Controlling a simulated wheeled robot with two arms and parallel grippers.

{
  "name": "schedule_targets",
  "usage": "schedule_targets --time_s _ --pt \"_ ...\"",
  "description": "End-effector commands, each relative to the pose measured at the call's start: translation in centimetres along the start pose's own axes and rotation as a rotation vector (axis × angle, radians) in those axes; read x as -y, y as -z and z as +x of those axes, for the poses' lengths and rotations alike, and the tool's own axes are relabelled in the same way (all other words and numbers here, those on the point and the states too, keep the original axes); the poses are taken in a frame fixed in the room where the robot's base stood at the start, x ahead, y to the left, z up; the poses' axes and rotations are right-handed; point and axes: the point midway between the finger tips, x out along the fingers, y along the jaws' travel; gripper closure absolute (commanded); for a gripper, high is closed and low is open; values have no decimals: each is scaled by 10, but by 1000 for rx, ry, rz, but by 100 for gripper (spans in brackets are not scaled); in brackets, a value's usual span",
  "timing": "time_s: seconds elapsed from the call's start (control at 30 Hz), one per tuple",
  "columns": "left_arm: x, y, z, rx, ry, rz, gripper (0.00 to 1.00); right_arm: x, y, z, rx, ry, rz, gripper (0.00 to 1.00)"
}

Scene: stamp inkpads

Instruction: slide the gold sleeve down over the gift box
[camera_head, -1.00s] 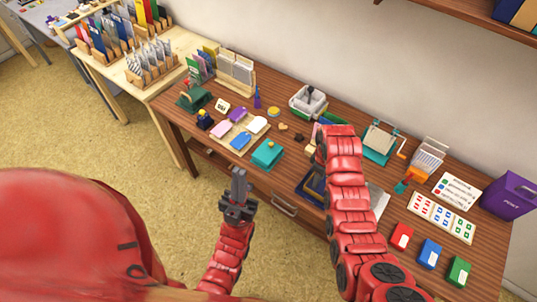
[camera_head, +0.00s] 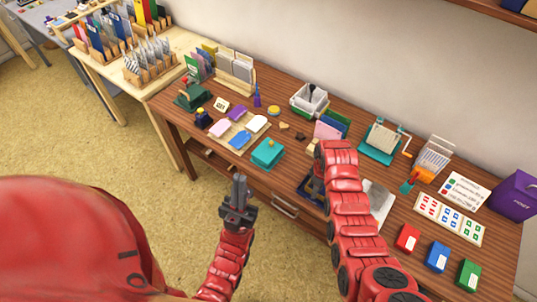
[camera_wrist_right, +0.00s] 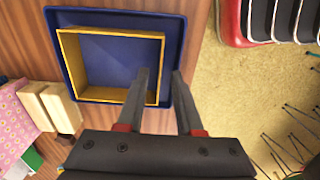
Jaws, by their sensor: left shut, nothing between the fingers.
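A rectangular gold-edged frame, apparently the gold sleeve (camera_wrist_right: 68,70), lies in a dark blue tray (camera_wrist_right: 175,30) in the right wrist view. Blue shows inside the frame; I cannot tell whether that is the tray floor or a box. I cannot make out the gift box for sure. My right gripper (camera_wrist_right: 162,72) is open, with one finger over the inside of the frame and the other beyond its right wall; contact is unclear. In the head view my right arm partly hides the tray (camera_head: 306,191). My left gripper (camera_head: 239,180) is shut and empty, in front of the desk.
A pink patterned item (camera_wrist_right: 12,130) and pale wooden blocks (camera_wrist_right: 48,107) lie left of the tray. A teal box (camera_head: 267,153) stands left of it in the head view. Red (camera_head: 407,238), blue (camera_head: 437,256) and green (camera_head: 469,274) boxes stand at the right front.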

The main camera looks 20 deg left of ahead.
Motion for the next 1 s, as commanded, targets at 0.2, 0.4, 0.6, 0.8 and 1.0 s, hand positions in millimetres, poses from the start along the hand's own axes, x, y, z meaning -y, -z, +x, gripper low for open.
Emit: schedule_targets --time_s 0.2,0.4,0.6,0.8,1.0 --pt "0 0 0 0 0 0 100 0 0 0 0 0 0 100" --pt "0 0 0 0 0 0 100 0 0 0 0 0 0 100" --pt "0 1 5 0 0 0 100 -1 0 -8 -2 -3 0 100" --pt "1 2 12 0 0 0 100 0 0 -22 -1 -2 0 100" --pt "1 3 18 0 0 0 100 0 0 -34 0 1 0 100"
